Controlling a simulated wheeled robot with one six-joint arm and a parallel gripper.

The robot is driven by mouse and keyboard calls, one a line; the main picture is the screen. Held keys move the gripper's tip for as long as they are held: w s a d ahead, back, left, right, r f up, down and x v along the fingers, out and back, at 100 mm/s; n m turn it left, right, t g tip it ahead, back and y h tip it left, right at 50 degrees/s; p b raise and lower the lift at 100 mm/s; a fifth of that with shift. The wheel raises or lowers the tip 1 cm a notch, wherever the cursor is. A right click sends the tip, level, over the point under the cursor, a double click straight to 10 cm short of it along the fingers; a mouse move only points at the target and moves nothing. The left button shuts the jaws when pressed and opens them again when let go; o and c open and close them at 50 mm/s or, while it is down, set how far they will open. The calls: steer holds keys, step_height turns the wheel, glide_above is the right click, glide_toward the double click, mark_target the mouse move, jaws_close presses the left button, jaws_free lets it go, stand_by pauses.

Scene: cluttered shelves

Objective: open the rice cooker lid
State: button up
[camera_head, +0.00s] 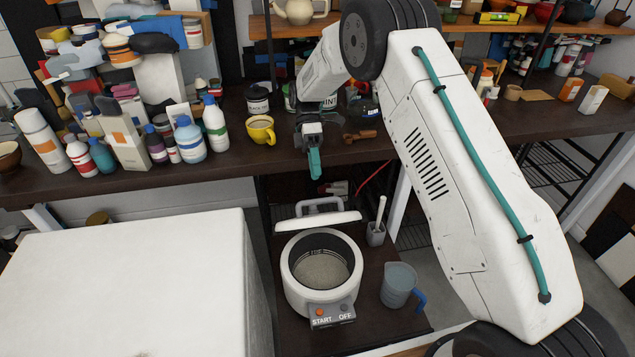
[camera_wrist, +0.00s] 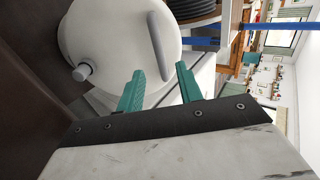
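The white rice cooker (camera_head: 292,285) stands on a low dark shelf, with START and OFF buttons on its front. Its lid (camera_head: 318,223) is tilted up at the back, so the dark pot and the pale contents show. In the wrist view the lid's white outer face (camera_wrist: 118,32) fills the upper left, with a grey bar handle (camera_wrist: 160,48) and a grey knob. My gripper (camera_head: 314,172) hangs above and behind the lid, apart from its handle (camera_head: 320,205) in the head view. Its teal fingers (camera_wrist: 159,68) are spread with nothing between them; the handle shows beyond them.
A blue-handled jug (camera_head: 399,284) and a small grey holder with a white utensil (camera_head: 377,232) stand right of the cooker. A white block (camera_head: 130,280) is at left. The counter above carries a yellow mug (camera_head: 260,131) and several bottles close to my arm.

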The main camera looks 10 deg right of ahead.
steer(key=shift+w+r, duration=0.45)
steer(key=shift+w, duration=0.15)
